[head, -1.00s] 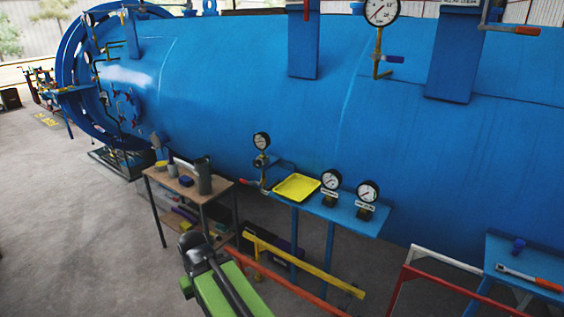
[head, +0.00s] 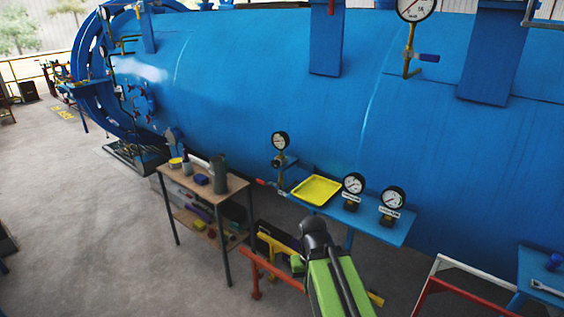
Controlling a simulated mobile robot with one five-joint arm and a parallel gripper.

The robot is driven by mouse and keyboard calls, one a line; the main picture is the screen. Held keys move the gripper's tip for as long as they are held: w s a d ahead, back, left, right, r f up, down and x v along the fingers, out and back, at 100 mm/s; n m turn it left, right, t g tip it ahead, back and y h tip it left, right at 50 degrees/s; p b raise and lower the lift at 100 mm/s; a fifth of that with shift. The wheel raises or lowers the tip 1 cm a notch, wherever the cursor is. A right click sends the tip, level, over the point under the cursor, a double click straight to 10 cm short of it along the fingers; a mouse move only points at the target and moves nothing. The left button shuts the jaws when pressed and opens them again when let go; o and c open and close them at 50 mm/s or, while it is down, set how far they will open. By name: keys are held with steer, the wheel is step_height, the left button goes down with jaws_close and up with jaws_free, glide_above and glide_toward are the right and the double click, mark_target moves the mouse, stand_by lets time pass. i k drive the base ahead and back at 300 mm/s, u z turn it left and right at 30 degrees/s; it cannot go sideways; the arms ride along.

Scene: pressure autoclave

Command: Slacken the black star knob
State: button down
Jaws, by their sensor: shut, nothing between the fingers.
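I cannot make out a black star knob in the head view; any such knob is too small or hidden. The large blue autoclave (head: 270,85) fills the back of the picture. Its round door end (head: 92,70) is at the far left, with small dark and red fittings on it too small to tell apart. My green arm with its dark joint reaches up from the bottom edge, right of the middle. My gripper does not show.
A small wooden table (head: 233,187) with bottles and tubs stands left of a blue shelf (head: 380,229). The shelf carries a yellow tray (head: 316,190) and gauges. A red-and-white frame (head: 437,285) stands at lower right. Grey floor (head: 90,210) is free at left.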

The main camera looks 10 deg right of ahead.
mark_target(275, 164)
steer(key=u, duration=0.05)
steer(key=i, duration=1)
steer(key=z, duration=0.05)
